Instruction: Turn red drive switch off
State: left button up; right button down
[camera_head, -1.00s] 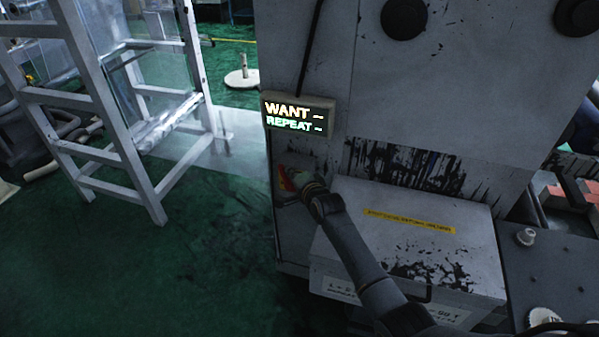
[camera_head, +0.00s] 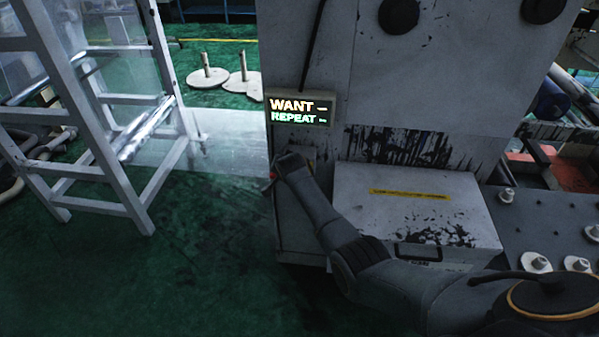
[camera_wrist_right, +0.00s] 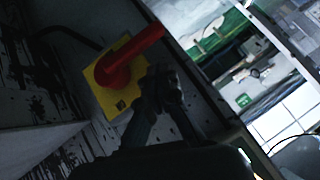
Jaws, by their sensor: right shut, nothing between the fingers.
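The red rotary switch (camera_wrist_right: 125,62) sits on a yellow square plate (camera_wrist_right: 104,92) on the machine's panel in the right wrist view. Its handle points to the upper right there. My right gripper (camera_wrist_right: 162,84) is shut and empty, its fingertips just beside the handle on the lower right side. I cannot tell whether they touch it. In the head view a small bit of red (camera_head: 273,176) shows at the panel's left edge. My right wrist and arm hide the rest of the switch there. My left gripper is not in view.
A lit sign reading WANT and REPEAT (camera_head: 299,109) is above the switch area. A white frame (camera_head: 100,120) stands at left. Green floor (camera_head: 190,270) between is clear.

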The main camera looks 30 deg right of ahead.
pick_arm(q)
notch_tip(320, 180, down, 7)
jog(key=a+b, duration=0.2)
jog(key=b, duration=0.4)
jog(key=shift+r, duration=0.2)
pick_arm(e)
jog(key=shift+w+a+f+n+g+h, duration=0.35)
jog(key=shift+a+f+n+g+h, duration=0.15)
jog(key=shift+f, duration=0.2)
jog(key=shift+w+a+f+n+g+h, duration=0.3)
jog(key=shift+a+f+g+h, duration=0.1)
jog(key=shift+f+h, duration=0.25)
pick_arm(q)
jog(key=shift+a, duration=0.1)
